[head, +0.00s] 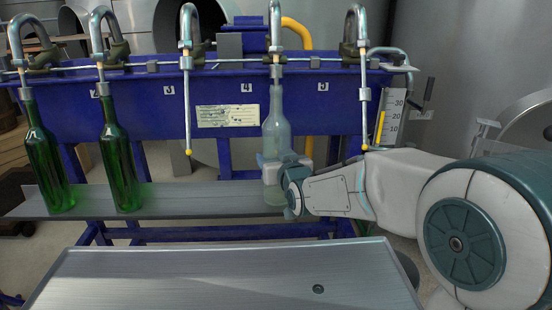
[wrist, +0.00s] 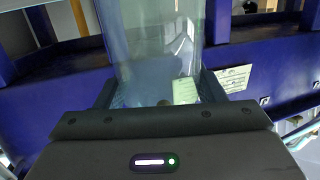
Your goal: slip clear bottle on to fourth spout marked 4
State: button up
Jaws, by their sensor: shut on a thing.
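The clear bottle (head: 277,135) stands upright under the spout marked 4 (head: 276,40). Its neck lines up with that spout, and its mouth is right at the spout's lower fitting. The thin filling tube does not show below the fitting, so it seems to be inside the neck. My gripper (head: 274,172) is shut around the bottle's lower body, coming from the right. The bottle's base shows over the grey shelf (head: 205,200); I cannot tell if it touches. In the wrist view the clear glass (wrist: 160,60) fills the space between the fingers.
Two green bottles (head: 45,160) (head: 120,155) hang on the two left spouts. The third spout (head: 188,100) and the fifth spout (head: 363,100) are empty, their thin tubes hanging beside the bottle. A bare metal table (head: 220,275) lies in front.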

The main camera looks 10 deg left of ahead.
jog(key=shift+f+b, duration=0.45)
jog(key=shift+b, duration=0.1)
jog(key=o, duration=1.4)
jog(key=shift+c, duration=0.2)
jog(key=shift+s+f, duration=0.1)
jog(key=shift+f, duration=0.05)
jog(key=p+v, duration=0.3)
jog(key=v, duration=1.1)
jog(key=s+d+r+m+g+h+p, duration=0.35)
jog(key=d+r+h+p, duration=0.25)
jog(key=d+r+p, duration=0.85)
jog(key=s+d+r+m+g+h+p, duration=0.1)
jog(key=s+d+r+g+p, duration=0.2)
jog(key=s+p, duration=0.4)
jog(key=s+d+r+m+g+h+p, duration=0.1)
jog(key=s+d+r+g+p, duration=0.2)
jog(key=s+r+g+p, duration=0.2)
jog(key=s+p, duration=0.3)
jog(key=p, duration=0.3)
jog(key=shift+d+r, duration=0.15)
jog(key=shift+d, duration=0.25)
jog(key=shift+w, duration=0.1)
